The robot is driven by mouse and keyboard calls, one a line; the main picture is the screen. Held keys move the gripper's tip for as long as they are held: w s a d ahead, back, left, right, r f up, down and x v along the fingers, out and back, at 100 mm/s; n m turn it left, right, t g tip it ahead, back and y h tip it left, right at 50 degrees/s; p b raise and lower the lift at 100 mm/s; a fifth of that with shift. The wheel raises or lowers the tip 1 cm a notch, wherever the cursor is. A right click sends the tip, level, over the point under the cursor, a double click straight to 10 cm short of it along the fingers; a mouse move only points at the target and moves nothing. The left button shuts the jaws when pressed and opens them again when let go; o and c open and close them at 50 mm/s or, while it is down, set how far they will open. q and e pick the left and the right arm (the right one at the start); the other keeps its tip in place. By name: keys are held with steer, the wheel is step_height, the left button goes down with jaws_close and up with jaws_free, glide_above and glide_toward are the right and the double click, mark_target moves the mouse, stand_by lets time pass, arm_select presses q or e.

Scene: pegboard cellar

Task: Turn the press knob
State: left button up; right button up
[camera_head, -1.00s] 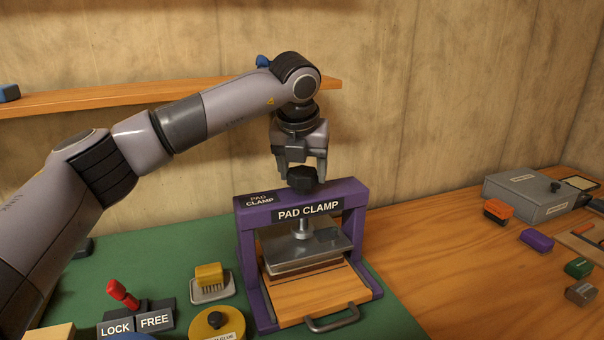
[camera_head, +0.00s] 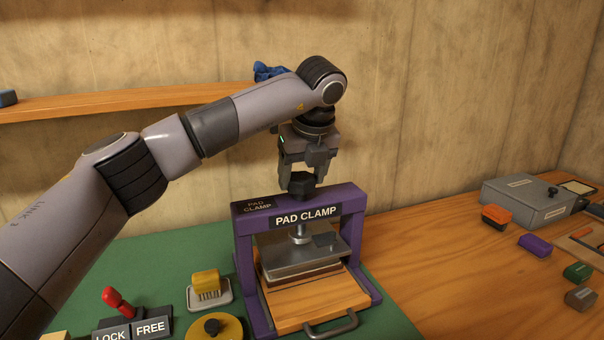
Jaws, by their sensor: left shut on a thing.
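The purple press labelled "PAD CLAMP" (camera_head: 358,201) stands on the green mat. Its black knob (camera_head: 302,187) sits on top of the frame. My left gripper (camera_head: 303,179) points down from above and is shut on the knob, its fingers at the knob's sides and partly covering it. Below the crossbar, a metal screw (camera_head: 300,235) carries a grey pressing plate (camera_head: 290,266) over a wooden drawer board (camera_head: 315,301) with a grey handle. My right gripper is not in view.
A red lever (camera_head: 117,301) with LOCK and FREE labels, a yellow brush (camera_head: 206,284) on a tray and a round yellow tin (camera_head: 226,327) stand left of the press. A grey box (camera_head: 527,203) and small coloured blocks lie right. A shelf (camera_head: 130,101) runs behind my arm.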

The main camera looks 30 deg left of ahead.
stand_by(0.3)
arm_select(q)
steer(key=o, duration=1.1)
steer(key=shift+c, duration=0.2)
steer(key=shift+r, duration=0.1)
steer(key=v, duration=0.7)
